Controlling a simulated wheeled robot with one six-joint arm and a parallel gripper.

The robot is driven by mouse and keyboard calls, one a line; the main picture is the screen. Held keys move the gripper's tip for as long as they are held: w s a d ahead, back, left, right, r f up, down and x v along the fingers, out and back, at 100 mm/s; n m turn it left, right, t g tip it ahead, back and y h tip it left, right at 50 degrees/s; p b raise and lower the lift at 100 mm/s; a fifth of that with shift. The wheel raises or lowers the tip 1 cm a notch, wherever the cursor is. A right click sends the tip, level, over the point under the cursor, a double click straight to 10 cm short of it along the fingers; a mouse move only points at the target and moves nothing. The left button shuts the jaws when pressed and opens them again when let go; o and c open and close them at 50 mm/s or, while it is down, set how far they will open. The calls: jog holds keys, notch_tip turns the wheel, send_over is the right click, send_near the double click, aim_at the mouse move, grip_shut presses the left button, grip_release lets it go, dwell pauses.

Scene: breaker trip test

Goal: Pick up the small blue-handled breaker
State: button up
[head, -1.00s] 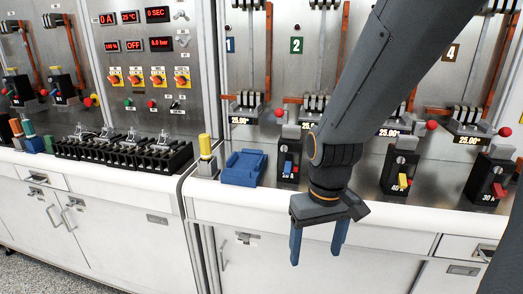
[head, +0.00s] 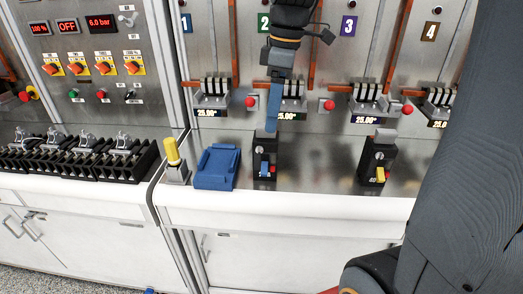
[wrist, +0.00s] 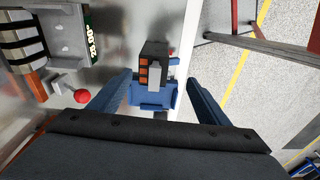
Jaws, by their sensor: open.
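The small breaker (head: 265,154) with a black body and a blue handle (head: 264,168) stands upright on the steel counter, right of a blue cradle (head: 216,167). My gripper (head: 272,129) points down just above it in the head view, its fingers lined up so that mostly one blue finger shows. In the wrist view my gripper (wrist: 160,78) is open, with the breaker (wrist: 154,50) showing between and beyond the fingertips. The blue cradle (wrist: 150,98) also shows between the fingers. Nothing is held.
A yellow-handled breaker (head: 377,158) stands to the right on the counter. A yellow-topped post (head: 174,157) stands left of the cradle. Red knobs (head: 252,101) and terminal blocks project from the panel behind. The counter between the two breakers is clear.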

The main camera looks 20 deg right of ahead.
aim_at(266, 136)
jog(key=shift+f+b, duration=0.3)
jog(key=shift+w+a+f+n+b, duration=0.3)
jog(key=shift+w+f+b, duration=0.2)
jog(key=shift+w+b, duration=0.1)
jog(key=shift+w+a+f+p, duration=0.1)
jog(key=shift+f+p, duration=0.3)
jog(key=shift+f, duration=0.85)
jog(key=shift+w+a+f+p, duration=0.15)
jog(key=shift+f+p, duration=0.3)
jog(key=shift+f, duration=0.85)
jog(key=shift+w+a+f+p, duration=0.1)
jog(key=shift+f+p, duration=0.3)
jog(key=shift+f, duration=0.85)
jog(key=shift+c, duration=0.4)
grip_shut()
